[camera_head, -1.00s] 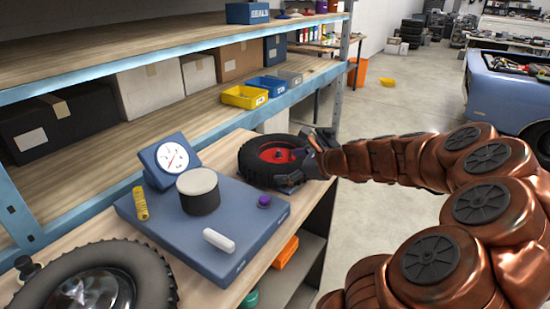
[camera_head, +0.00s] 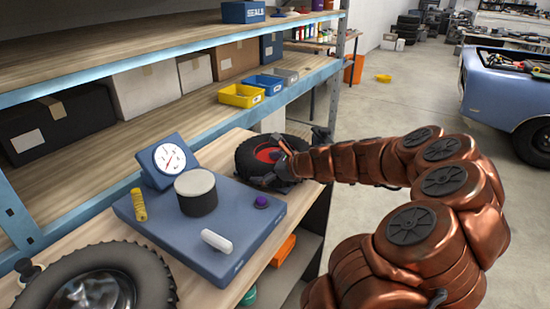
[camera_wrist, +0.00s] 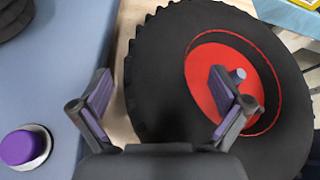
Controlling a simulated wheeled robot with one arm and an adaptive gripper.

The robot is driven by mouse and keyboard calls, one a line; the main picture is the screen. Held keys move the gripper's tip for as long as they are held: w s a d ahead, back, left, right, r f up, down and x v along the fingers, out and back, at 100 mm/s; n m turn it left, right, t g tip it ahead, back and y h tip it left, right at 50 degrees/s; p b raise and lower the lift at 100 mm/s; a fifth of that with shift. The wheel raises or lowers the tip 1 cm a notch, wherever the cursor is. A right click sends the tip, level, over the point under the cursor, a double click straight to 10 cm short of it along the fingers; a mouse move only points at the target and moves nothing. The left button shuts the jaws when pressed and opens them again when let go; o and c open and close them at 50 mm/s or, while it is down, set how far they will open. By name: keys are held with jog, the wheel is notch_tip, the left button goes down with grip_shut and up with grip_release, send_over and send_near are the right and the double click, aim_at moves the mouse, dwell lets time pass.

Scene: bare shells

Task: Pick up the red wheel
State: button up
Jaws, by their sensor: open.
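The red wheel is a black tyre with a red hub (camera_head: 267,154), lying flat on the wooden bench beyond the blue scale. In the wrist view its black tyre (camera_wrist: 165,75) and red hub (camera_wrist: 205,60) fill the right half. My gripper (camera_head: 277,165) is over the wheel and hides part of it. In the wrist view my gripper (camera_wrist: 160,80) is open and empty. Its left finger is over the bench strip beside the tyre, and its right finger is over the hub. The tyre's side lies between them; I cannot tell how deep the fingers are.
The blue scale (camera_head: 240,240) with its dial (camera_head: 169,158), black cylinder and purple knob (camera_head: 261,202) stands left of the wheel. A large tyre (camera_head: 150,280) lies at the near left. Shelves with boxes and a yellow bin (camera_head: 240,96) run behind. Open floor is at right.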

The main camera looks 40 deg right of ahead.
jog(key=shift+c, duration=0.4)
jog(key=shift+a+f, duration=0.15)
jog(key=c, duration=1.4)
